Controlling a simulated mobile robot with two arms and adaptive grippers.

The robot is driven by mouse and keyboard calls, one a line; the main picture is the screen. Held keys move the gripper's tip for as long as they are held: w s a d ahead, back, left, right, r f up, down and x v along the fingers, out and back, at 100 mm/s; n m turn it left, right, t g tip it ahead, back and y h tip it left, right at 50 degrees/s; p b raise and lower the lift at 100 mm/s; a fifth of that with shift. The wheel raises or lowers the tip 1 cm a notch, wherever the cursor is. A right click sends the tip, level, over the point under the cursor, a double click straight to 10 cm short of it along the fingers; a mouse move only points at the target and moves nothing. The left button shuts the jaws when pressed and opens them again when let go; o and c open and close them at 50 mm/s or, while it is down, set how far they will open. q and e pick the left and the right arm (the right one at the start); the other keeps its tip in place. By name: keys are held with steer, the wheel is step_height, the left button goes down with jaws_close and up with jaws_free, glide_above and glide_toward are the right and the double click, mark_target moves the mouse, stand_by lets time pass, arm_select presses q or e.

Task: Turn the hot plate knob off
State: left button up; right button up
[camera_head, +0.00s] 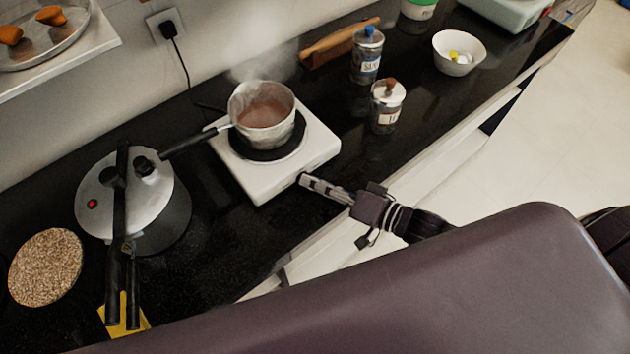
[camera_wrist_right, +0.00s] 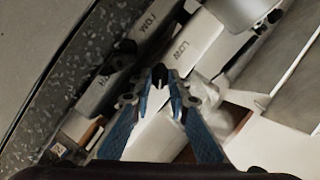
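The white hot plate (camera_head: 232,168) sits on the black counter, with a steaming metal saucepan (camera_head: 263,118) of brown liquid on its black burner. My right gripper (camera_head: 306,181) reaches from the right to the front side of the hot plate. In the right wrist view, the hot plate's front panel (camera_wrist_right: 195,45) shows printed labels, one reading LOW. The dark knob (camera_wrist_right: 160,72) shows between the close-set fingertips of my right gripper (camera_wrist_right: 164,84), which look shut on it. The knob's pointer setting is not readable. My left gripper is not in view.
A pressure cooker (camera_head: 160,215) stands left of the hot plate, beside a round cork-like mat (camera_head: 45,267). The saucepan handle (camera_head: 188,143) points toward the cooker. Two jars (camera_head: 387,108), a white bowl (camera_head: 459,64) and a rolling pin (camera_head: 335,44) stand to the right and behind.

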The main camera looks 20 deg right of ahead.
jaws_close()
steer(key=shift+r+n+p, duration=0.2)
steer(key=shift+n+p, duration=0.1)
steer(key=shift+p, duration=0.55)
steer(key=n+h+p, duration=0.1)
steer(key=p, duration=0.1)
steer(key=n+h+p, duration=0.1)
steer(key=p, duration=0.2)
steer(key=shift+a+r+n, duration=0.2)
steer(key=shift+r+n, duration=0.05)
steer(key=shift+n, duration=0.15)
steer(key=shift+s+a+n+h+p, duration=0.1)
steer(key=shift+n+h+p, duration=0.6)
steer(key=shift+n+p, duration=0.3)
steer(key=shift+a+f+n+t+h+p, duration=0.15)
steer(key=shift+n+t+h+p, duration=0.25)
steer(key=shift+n+h+p, duration=0.5)
